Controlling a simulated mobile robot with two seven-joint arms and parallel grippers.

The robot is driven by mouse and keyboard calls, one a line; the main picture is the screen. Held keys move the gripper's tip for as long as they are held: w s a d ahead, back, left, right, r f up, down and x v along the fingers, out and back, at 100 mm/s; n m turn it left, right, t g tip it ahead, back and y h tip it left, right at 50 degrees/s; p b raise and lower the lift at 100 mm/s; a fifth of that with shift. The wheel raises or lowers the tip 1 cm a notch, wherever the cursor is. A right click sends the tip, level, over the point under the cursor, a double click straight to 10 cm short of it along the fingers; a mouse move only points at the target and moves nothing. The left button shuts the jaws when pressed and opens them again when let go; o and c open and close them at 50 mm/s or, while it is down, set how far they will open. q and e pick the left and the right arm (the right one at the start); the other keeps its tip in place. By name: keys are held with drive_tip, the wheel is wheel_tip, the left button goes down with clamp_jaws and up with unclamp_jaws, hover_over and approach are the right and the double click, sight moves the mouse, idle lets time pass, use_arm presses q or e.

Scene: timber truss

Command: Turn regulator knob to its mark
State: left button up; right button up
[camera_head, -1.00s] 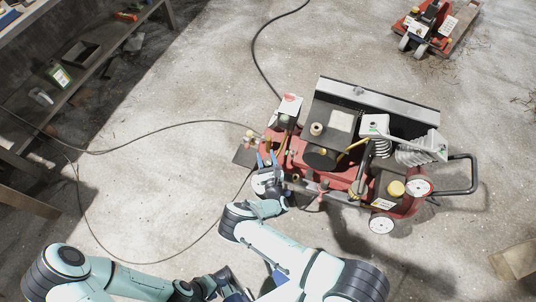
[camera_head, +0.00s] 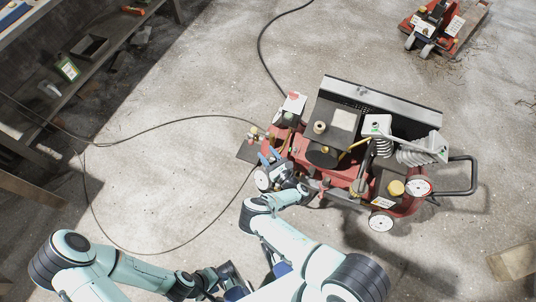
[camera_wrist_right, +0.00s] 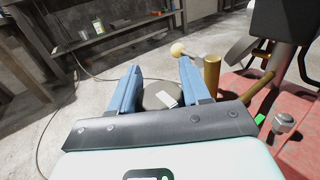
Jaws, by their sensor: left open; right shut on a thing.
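A dark round knob (camera_wrist_right: 152,98) with a white mark sits between my right gripper's blue fingers in the right wrist view. My right gripper (camera_wrist_right: 162,88) is shut on it. In the head view my right gripper (camera_head: 268,158) is at the left end of the red compressor-like machine (camera_head: 330,165), and the knob is hidden there. A target mark for the knob cannot be made out. My left gripper (camera_head: 258,282) is open and low in the head view, away from the machine and partly hidden by my right arm.
A brass-coloured post (camera_wrist_right: 211,76) and a pale ball-ended lever (camera_wrist_right: 180,50) stand close to the right finger. A black hose (camera_head: 150,133) curves over the concrete floor. A shelf (camera_head: 75,85) stands at left, a wooden block (camera_head: 514,262) at lower right.

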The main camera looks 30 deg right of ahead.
sight(268, 155)
drive_tip(key=o, duration=1)
drive_tip(key=shift+c, duration=0.2)
drive_tip(key=shift+r, duration=0.1)
wheel_tip(268, 155, up, 20)
drive_tip(key=p, duration=0.4)
drive_tip(key=shift+p, duration=0.4)
